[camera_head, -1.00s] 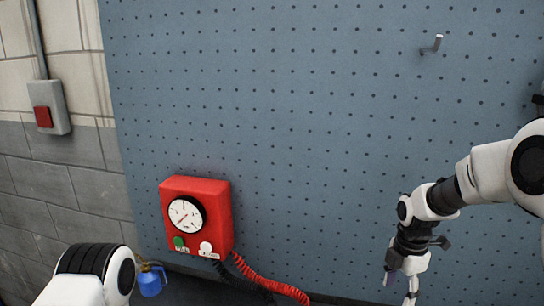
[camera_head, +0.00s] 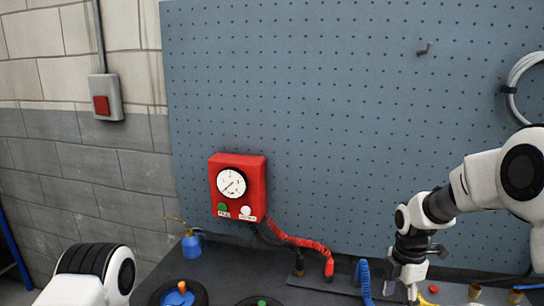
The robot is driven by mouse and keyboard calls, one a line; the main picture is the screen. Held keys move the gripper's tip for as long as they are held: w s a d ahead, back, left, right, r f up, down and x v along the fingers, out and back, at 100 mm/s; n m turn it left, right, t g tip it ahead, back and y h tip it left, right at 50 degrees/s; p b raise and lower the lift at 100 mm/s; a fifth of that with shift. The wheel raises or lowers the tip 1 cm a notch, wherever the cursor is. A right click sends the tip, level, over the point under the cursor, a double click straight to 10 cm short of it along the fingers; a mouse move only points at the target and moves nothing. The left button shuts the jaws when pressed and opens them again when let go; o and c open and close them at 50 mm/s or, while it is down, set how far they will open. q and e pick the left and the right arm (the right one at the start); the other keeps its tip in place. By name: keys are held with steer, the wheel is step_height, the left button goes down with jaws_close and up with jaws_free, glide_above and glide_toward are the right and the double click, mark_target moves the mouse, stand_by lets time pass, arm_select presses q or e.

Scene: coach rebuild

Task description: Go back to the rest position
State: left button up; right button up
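My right gripper (camera_head: 406,286) hangs down over the right part of the dark bench, its fingers pointing down. Its fingers look parted, with nothing seen between them. My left arm shows only as a white and black joint at the bottom left in the head view. The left gripper is out of the picture.
A red gauge box (camera_head: 254,190) stands against the blue pegboard (camera_head: 350,120). A red coiled hose (camera_head: 300,241), a blue coiled hose (camera_head: 363,276) and a blue oil can (camera_head: 191,246) are on the bench (camera_head: 235,270). A grey switch box (camera_head: 106,97) is on the wall.

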step_height(320, 180, down, 12)
steer(key=s+g+b, duration=0.2)
steer(key=b, duration=0.1)
steer(key=s+a+f+m+g+b, duration=0.15)
steer(key=s+f+m+b, duration=0.45)
steer(key=s+f, duration=0.95)
steer(key=s+a+f+m+b, duration=0.2)
steer(key=s+f+m+b, duration=0.2)
steer(key=s+f+m, duration=0.8)
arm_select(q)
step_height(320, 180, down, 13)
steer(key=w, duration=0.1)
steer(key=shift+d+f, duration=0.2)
arm_select(e)
steer(key=m+t, duration=0.2)
steer(key=s+m+t, duration=0.1)
steer(key=t, duration=0.1)
steer(key=shift+d+f, duration=0.3)
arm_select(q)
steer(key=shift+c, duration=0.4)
arm_select(e)
steer(key=shift+c, duration=0.4)
